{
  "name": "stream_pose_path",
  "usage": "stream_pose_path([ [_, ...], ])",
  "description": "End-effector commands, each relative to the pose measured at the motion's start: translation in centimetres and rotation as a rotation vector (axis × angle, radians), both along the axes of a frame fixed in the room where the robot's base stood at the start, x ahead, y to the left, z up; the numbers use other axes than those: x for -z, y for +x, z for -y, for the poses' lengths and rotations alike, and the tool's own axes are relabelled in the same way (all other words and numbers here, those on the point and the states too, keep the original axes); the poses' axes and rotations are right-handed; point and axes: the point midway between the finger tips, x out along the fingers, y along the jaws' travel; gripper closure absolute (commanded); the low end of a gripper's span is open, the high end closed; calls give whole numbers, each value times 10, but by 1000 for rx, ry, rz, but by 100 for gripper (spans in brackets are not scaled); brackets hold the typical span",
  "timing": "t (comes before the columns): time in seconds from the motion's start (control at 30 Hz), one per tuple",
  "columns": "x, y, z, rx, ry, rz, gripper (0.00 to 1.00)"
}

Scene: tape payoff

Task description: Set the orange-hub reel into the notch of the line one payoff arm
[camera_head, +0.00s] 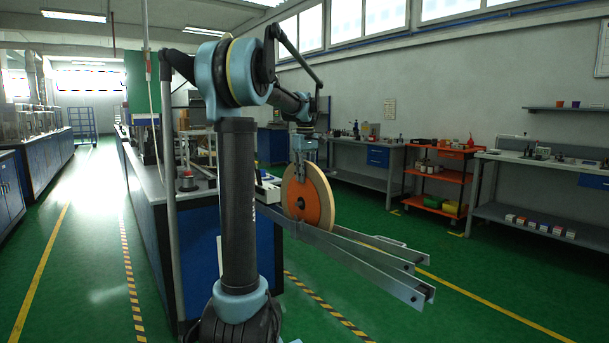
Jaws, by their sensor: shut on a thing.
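The reel (297,203) has an orange face and hub and a pale tan rim. It stands upright in the middle of the camera_head view. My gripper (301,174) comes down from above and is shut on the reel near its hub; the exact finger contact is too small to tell. The payoff arm (372,268) is a pair of grey metal rails running from the bench toward the lower right. The reel is over the inner part of these rails, and its lower edge meets the near rail in the picture. I cannot tell whether it touches. Notches show at the rails' free ends.
A blue bench (240,250) with a pale top stands behind the rails, with small equipment on it. An orange shelf cart (438,180) and grey workbenches (540,215) line the right wall. The green floor (470,265) right of the rails is clear.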

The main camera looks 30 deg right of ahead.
Motion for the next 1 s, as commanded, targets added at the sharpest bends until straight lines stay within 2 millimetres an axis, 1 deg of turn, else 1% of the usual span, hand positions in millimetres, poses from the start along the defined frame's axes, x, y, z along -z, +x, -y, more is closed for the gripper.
stream_pose_path([
  [1.0, 27, 0, 0, 0, 0, 0, 100],
])
